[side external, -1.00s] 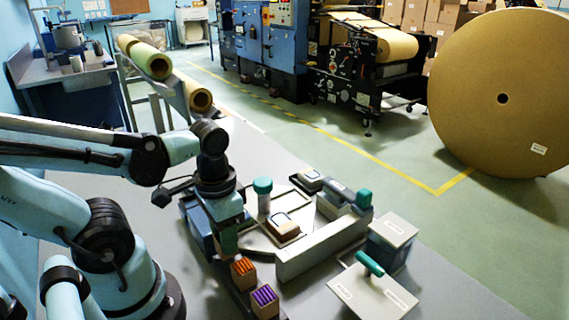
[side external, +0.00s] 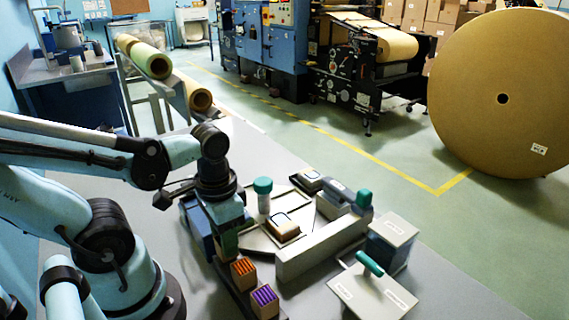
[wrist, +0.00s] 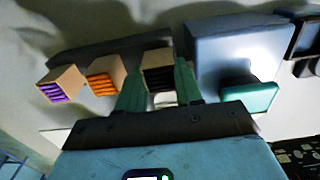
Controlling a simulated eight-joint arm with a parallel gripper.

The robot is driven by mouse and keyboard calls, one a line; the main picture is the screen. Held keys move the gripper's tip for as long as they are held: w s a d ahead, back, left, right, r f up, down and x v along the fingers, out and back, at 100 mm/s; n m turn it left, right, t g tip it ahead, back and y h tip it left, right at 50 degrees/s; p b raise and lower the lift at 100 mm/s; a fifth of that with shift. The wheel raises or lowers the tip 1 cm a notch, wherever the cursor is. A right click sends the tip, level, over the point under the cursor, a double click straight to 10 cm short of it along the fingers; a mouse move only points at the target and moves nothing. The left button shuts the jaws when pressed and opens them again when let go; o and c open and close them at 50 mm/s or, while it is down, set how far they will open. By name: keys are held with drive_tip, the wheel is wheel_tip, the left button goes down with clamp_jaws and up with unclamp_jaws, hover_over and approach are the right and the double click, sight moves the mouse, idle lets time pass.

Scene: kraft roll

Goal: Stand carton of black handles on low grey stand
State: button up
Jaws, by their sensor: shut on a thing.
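The carton of black handles (wrist: 157,61) shows in the wrist view between the two green fingers of my gripper (wrist: 157,80), which is shut on it. In the side view my gripper (side external: 228,244) points down at the far end of the carton row, and its fingers hide most of that carton. I cannot tell whether the carton touches the surface below. I cannot tell which is the low grey stand.
Cartons of orange handles (side external: 243,273) and purple handles (side external: 264,301) stand close beside my gripper. A light grey wall-like bar (side external: 320,253), a tray with a pad (side external: 283,227) and a teal-capped bottle (side external: 263,196) lie to the right. A blue-grey box (wrist: 235,50) adjoins the black carton.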

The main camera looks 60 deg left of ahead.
drive_tip(key=shift+f, duration=0.45)
idle(0.3)
drive_tip(key=o, duration=1.1)
drive_tip(key=shift+r, duration=0.15)
wheel_tip(320, 180, up, 11)
drive_tip(key=w+f+t, duration=0.1)
drive_tip(key=w+t, duration=0.1)
drive_tip(key=w, duration=0.1)
drive_tip(key=w+f+t, duration=0.1)
drive_tip(key=w+t, duration=0.1)
drive_tip(key=w, duration=0.2)
drive_tip(key=w+d+f+t, duration=0.1)
drive_tip(key=w+t, duration=0.2)
drive_tip(key=shift+w+f, duration=0.15)
drive_tip(key=shift+w, duration=0.25)
